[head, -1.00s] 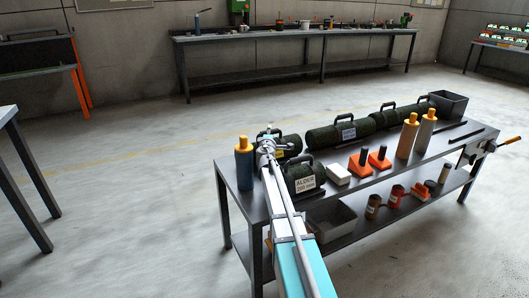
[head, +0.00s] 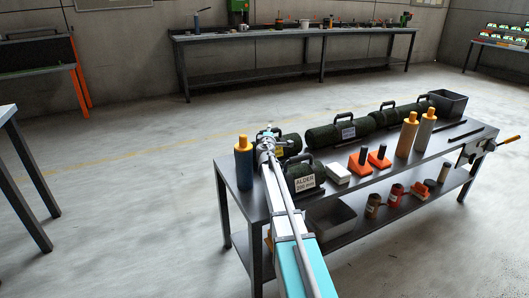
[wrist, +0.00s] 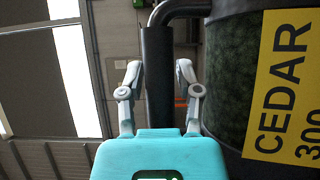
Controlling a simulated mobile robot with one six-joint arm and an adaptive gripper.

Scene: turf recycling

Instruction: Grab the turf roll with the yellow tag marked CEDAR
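The CEDAR turf roll (wrist: 230,75) is a dark green roll with black bands. Its yellow tag (wrist: 285,85) reads CEDAR and 300 at the right of the wrist view. Its black handle (wrist: 158,85) stands between the two fingers of my gripper (wrist: 158,75), with a thin gap on each side. My gripper is open around the handle, not shut on it. In the head view the CEDAR roll (head: 291,143) lies at the left end of the table, partly hidden by my arm, with a bit of yellow tag showing.
The ALDER roll (head: 304,172) lies just in front, with a white tag. A blue cylinder with an orange cap (head: 244,164) stands close left of my arm.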

